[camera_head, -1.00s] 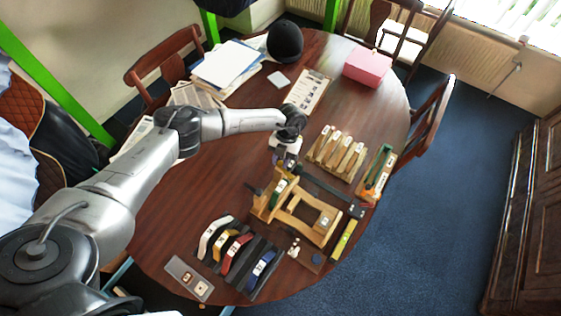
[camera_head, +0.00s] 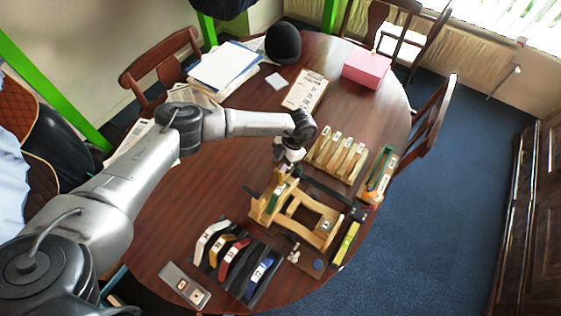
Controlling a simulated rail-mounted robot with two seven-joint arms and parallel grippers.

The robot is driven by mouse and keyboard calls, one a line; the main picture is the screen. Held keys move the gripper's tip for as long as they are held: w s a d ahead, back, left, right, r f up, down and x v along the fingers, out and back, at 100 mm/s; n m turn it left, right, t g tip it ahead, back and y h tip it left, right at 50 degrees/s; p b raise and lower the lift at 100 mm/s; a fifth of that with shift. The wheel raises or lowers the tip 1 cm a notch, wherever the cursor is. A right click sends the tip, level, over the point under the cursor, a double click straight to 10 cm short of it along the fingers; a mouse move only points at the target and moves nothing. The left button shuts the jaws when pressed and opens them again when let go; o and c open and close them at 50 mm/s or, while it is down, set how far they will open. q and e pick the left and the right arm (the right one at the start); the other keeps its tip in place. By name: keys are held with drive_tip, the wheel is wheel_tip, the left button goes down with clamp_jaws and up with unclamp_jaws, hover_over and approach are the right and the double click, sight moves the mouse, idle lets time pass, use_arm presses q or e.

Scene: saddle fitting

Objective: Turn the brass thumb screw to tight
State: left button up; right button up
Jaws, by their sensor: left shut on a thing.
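A light wooden fixture (camera_head: 266,207) stands on the table, an open frame with an upright end at its left. My left gripper (camera_head: 284,174) points down at the top of that end and is shut. The small part between its fingers is mostly hidden; by its place at the fixture it looks to be the brass thumb screw, but its turn position is too small to read. My right gripper is not in view.
Several coloured curved pieces lie on a dark rack (camera_head: 213,262) at the front. A wooden slotted rack (camera_head: 336,158) and a green-orange tool (camera_head: 380,172) are on the right. A pink box (camera_head: 366,69), papers (camera_head: 222,66) and a black hat (camera_head: 283,43) are at the back. The table's left middle is clear.

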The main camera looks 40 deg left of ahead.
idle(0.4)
use_arm(q)
drive_tip(key=o, duration=0.9)
drive_tip(key=shift+b+v, duration=1.15)
drive_tip(key=shift+v, duration=5.75)
